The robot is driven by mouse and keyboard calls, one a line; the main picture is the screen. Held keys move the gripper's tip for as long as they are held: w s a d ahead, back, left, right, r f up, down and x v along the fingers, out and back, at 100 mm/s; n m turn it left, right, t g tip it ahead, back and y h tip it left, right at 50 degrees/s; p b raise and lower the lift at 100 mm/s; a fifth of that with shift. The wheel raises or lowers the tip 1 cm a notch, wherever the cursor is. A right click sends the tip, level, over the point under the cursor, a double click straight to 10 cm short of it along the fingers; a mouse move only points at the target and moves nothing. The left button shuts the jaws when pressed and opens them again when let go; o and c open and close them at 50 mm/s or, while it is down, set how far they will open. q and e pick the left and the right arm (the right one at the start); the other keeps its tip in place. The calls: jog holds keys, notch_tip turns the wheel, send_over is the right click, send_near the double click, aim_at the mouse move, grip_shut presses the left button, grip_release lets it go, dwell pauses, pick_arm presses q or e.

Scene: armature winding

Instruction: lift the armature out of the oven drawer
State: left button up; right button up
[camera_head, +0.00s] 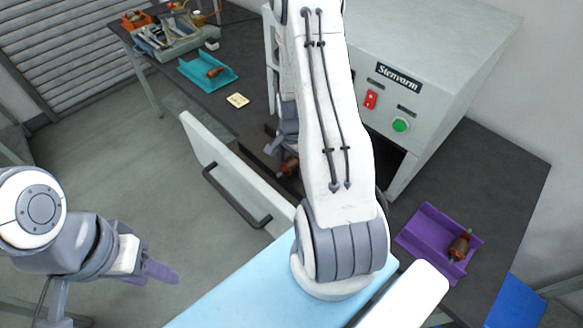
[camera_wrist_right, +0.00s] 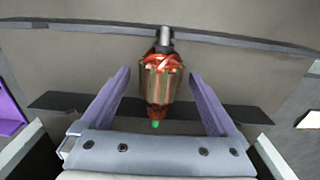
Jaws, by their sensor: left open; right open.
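The armature (camera_head: 290,166) lies in the open oven drawer (camera_head: 232,172), partly hidden by my right arm in the head view. In the right wrist view the armature (camera_wrist_right: 160,82) shows copper windings, a grey shaft end at the top and a small green tip at the bottom. My right gripper (camera_wrist_right: 159,74) is open, with one purple finger on each side of the armature. A gap shows between each finger and the windings. My left gripper (camera_head: 160,271) is open and empty, out over the floor at lower left, away from the drawer.
The grey oven (camera_head: 440,60) stands behind the drawer. A purple tray (camera_head: 418,240) with another armature (camera_head: 459,245) is at right on the dark table. A teal tray (camera_head: 225,72) holds a further armature (camera_head: 215,71).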

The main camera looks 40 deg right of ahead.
jog(key=shift+r, duration=0.1)
grip_shut()
